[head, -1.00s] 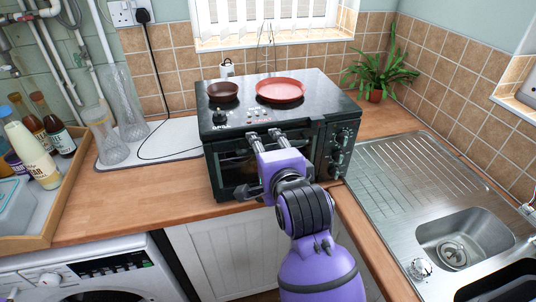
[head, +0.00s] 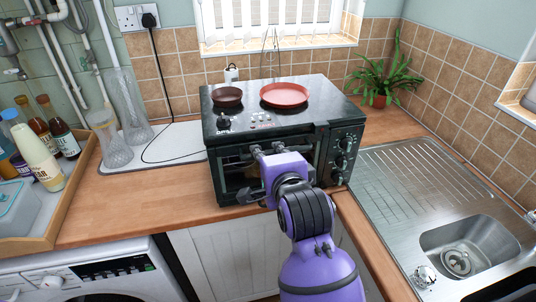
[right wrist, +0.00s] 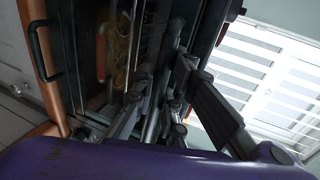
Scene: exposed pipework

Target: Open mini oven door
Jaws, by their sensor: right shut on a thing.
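The black mini oven (head: 225,160) stands on the wooden counter, its front facing me. My right gripper (head: 268,149) is at the top of the oven's front, shut on the door handle. Its fingers and arm hide much of the door. In the right wrist view the grey fingers (right wrist: 165,104) close around the bar-like handle, beside the dark oven front (right wrist: 95,50). The door seems slightly ajar at the top, but the exact gap is hard to tell. My left gripper is not in view.
The steel sink (head: 460,245) is at right, a potted plant (head: 380,85) behind. A wooden tray with bottles (head: 60,205) is at left.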

